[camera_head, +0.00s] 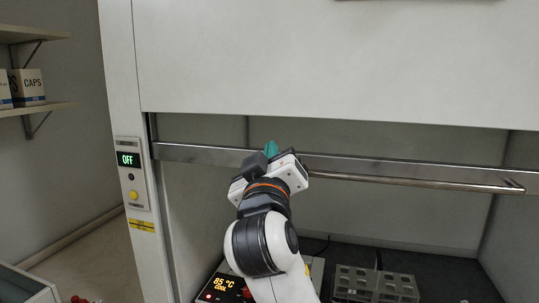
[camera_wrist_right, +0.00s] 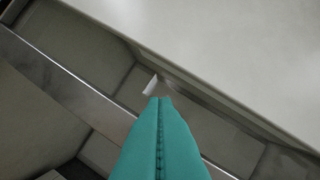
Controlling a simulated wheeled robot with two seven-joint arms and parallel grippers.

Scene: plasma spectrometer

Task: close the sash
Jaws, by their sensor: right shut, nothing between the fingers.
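The sash's metal bottom rail (camera_head: 198,154) runs across the fume hood opening in the head view, with a rod handle (camera_head: 430,183) along its front. The opening below the rail is clear to the hood's inside. My right gripper (camera_head: 271,149), with teal fingers, is in front of the rail, left of the middle, and hides part of it and the handle's left end. In the wrist view the teal fingers (camera_wrist_right: 161,102) are shut together and empty, with the rail (camera_wrist_right: 75,86) passing behind them. I cannot tell whether they touch the rail. My left gripper is not in view.
A control panel (camera_head: 130,178) reading OFF is on the hood's left post. Inside the hood are a hot plate with a lit display (camera_head: 224,288) and a clear rack (camera_head: 376,284). Shelves (camera_head: 48,107) with boxes are on the left wall.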

